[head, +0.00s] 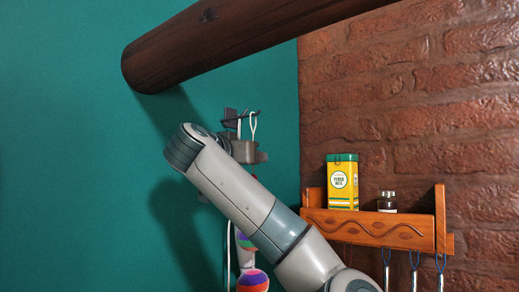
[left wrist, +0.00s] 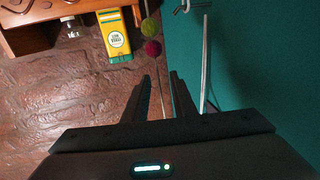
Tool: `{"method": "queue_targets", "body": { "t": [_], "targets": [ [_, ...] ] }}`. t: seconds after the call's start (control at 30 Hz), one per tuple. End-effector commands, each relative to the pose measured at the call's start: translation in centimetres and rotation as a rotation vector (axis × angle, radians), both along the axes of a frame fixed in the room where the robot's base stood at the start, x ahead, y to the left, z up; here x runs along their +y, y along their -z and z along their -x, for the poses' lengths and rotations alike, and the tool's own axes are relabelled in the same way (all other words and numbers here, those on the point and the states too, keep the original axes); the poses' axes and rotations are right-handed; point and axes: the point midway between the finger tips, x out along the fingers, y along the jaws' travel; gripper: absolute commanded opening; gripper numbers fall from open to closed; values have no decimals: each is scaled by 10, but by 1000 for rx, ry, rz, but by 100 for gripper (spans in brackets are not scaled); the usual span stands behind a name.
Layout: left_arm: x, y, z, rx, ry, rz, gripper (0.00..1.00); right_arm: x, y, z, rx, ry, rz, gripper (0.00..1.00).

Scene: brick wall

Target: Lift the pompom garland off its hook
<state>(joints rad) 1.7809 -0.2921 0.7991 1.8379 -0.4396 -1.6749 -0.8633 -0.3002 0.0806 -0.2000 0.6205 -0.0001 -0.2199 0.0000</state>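The pompom garland's lower balls (head: 252,281) show in the head view, striped purple, orange and white, below my arm. The arm hides most of the garland. In the left wrist view, which is upside down, an olive and a magenta pompom (left wrist: 153,47) hang beyond the fingertips. A thin string runs from them toward the finger gap. My left gripper (left wrist: 161,82) is open, its dark fingers apart; I cannot tell whether the string lies between them. In the head view, a pale loop (head: 253,124) shows by small dark parts beyond my arm; its hook is unclear. My right gripper is not in view.
A wooden shelf (head: 365,229) on the brick wall holds a yellow tin (head: 342,184) and a small dark jar (head: 387,202); utensils hang below. A thick dark beam (head: 230,38) crosses above. A pale rod (left wrist: 205,62) runs near the teal wall. The teal wall's left side is clear.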

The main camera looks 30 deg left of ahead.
Motion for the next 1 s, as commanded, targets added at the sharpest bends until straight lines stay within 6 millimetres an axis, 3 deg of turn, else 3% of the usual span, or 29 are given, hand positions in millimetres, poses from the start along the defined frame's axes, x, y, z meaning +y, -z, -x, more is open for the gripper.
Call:
{"method": "queue_targets", "body": {
  "t": [0.03, 0.3, 0.7, 0.73, 0.83, 1.0],
  "targets": [
    [0, -4, -9, 4, 3, 0, 24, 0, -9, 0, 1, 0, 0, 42],
    [4, -1, -35, 1, 1, 0, 24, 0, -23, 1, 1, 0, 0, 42],
    [5, 0, -40, 0, 0, 0, 24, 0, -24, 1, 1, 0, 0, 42],
    [5, 0, -40, 0, 0, 0, 22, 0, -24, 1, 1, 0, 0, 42],
    [5, 0, -40, 0, 0, 0, 0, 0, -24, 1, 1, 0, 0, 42],
    [4, 0, -40, -1, 0, 0, 0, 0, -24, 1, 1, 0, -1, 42]
  ]
}}
